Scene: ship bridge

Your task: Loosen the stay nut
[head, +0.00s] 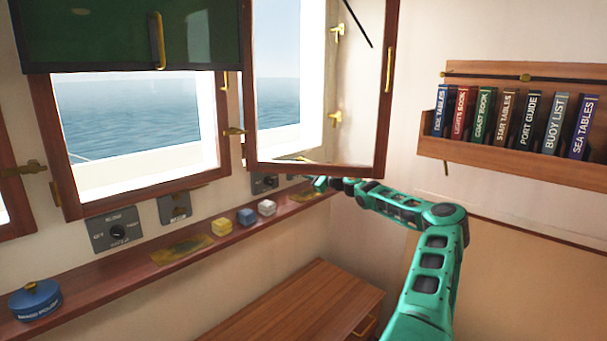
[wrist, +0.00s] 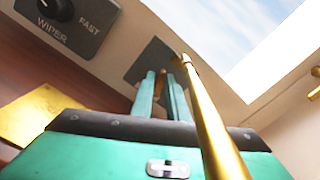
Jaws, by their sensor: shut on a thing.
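My gripper (wrist: 161,82) is shut at a dark plate (wrist: 148,60) on the wall under the window. A small brass piece, the stay nut (wrist: 161,75), shows between its fingertips, mostly hidden by them. A long brass stay bar (wrist: 208,125) runs from beside the fingertips toward the camera, passing over my gripper's body on the right. In the head view my gripper (head: 320,183) is small, at the wall below the open window sash (head: 315,168). The nut cannot be made out there.
A wiper dial (wrist: 55,10) is left of my gripper, and a brass-coloured cloth or plate (wrist: 30,118) lies on the ledge. A bookshelf (head: 520,158) hangs at the right.

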